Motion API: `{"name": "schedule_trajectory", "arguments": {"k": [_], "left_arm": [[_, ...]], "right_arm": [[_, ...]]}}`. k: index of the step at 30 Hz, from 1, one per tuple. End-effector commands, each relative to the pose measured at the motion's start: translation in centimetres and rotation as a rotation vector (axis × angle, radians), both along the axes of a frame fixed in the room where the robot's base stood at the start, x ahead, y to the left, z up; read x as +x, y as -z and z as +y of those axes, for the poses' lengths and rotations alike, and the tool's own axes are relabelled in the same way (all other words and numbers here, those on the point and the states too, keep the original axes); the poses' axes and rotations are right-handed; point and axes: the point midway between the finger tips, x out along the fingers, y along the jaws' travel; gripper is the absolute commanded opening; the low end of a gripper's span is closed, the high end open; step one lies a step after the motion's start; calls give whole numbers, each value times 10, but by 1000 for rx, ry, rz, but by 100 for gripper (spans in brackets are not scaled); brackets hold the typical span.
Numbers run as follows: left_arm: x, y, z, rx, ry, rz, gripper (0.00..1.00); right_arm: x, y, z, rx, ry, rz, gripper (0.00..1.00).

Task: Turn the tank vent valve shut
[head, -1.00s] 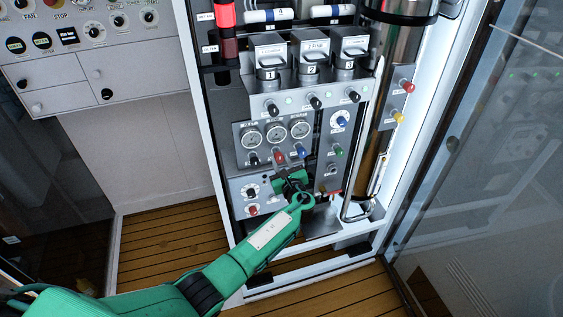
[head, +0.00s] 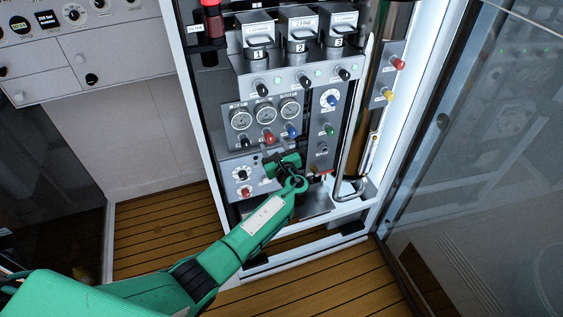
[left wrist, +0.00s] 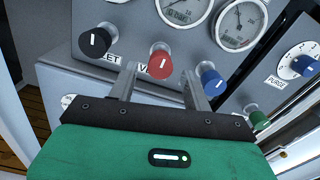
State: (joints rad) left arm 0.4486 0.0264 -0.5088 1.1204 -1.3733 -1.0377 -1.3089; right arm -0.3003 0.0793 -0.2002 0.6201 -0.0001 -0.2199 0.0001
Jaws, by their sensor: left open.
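The panel carries a red knob (head: 269,137) in a row under the round gauges. In the left wrist view the red knob (left wrist: 160,65) has a white mark on its face, and its partly hidden label begins with "V". My left gripper (head: 276,162) is just below this row in the head view. In the left wrist view its open fingers (left wrist: 161,70) appear on either side of the red knob. I cannot tell whether they touch it or how deep they reach. My right gripper is not in view.
A black knob (left wrist: 95,40) is left of the red one, and a blue knob (left wrist: 213,82) is close to the right finger. A green knob (left wrist: 258,119) lies farther right. A bent metal pipe (head: 352,160) stands right of the panel. A glass door (head: 480,170) is at the right.

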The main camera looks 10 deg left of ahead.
Motion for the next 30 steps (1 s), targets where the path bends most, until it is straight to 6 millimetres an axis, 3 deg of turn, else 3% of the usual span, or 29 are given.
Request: {"name": "schedule_trajectory", "arguments": {"k": [15,21,30], "left_arm": [[-87,3,-59,-3,2,0,50],[-101,1,-68,0,1,1,50],[-103,0,-70,1,1,0,50]], "right_arm": [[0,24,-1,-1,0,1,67],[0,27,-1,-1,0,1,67],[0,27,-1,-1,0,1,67]]}}
